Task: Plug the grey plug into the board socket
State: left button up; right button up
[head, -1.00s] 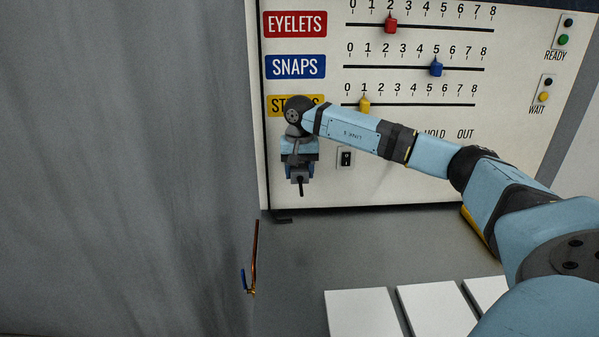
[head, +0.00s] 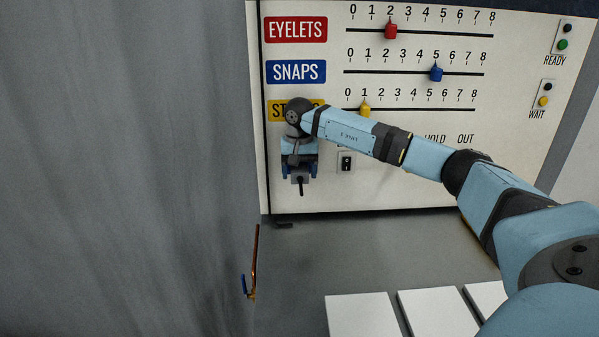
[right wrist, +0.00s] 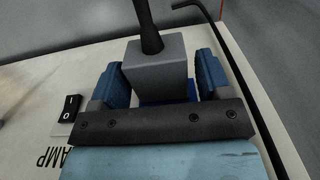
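The grey plug (head: 300,179) is at the lower left of the white board, with its black cord hanging down. My right gripper (head: 299,170) is at the board around the plug. Its two blue fingers (right wrist: 162,80) stand on either side of the plug, with gaps visible, so it looks open. My left gripper is out of view.
The white board (head: 400,190) carries sliders and a black rocker switch (head: 346,163) right of the gripper. A grey wall or curtain (head: 120,170) fills the left. A copper pipe with a blue handle (head: 252,270) and white panels (head: 362,316) are below.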

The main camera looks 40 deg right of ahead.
jog(key=shift+o, duration=0.4)
notch_tip(320, 180, up, 14)
jog(key=b, duration=0.1)
jog(key=shift+f, duration=0.1)
